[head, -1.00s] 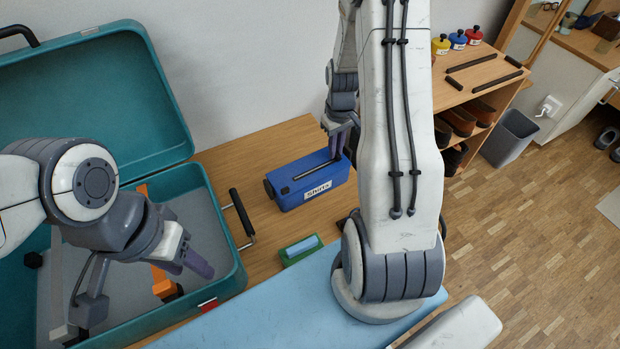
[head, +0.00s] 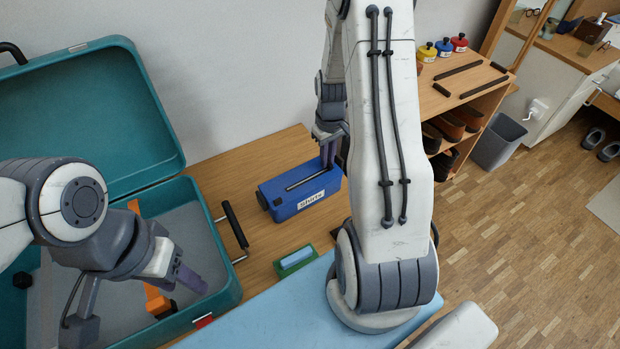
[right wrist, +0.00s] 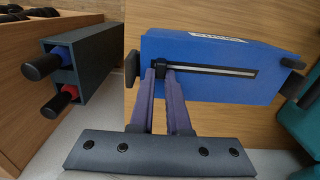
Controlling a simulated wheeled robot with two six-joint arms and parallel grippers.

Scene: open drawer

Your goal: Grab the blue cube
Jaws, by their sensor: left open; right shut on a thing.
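A blue box (head: 275,203) with a "Shirts" label and a dark slot along its top stands on the wooden table. It fills the upper middle of the right wrist view (right wrist: 205,88). No separate blue cube shows clearly. My right gripper (head: 328,163) is over the box's far right end. In the right wrist view its purple fingers (right wrist: 163,75) are close together on a small black knob (right wrist: 157,66) at the slot's end. My left gripper (head: 188,277) is open and empty, above the inside of the teal case.
The open teal case (head: 222,262) fills the left, its black handle (head: 235,223) facing the box. A green tray (head: 296,262) with a pale blue block lies before the box. A dark holder (right wrist: 88,60) with blue and red ends shows in the right wrist view.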

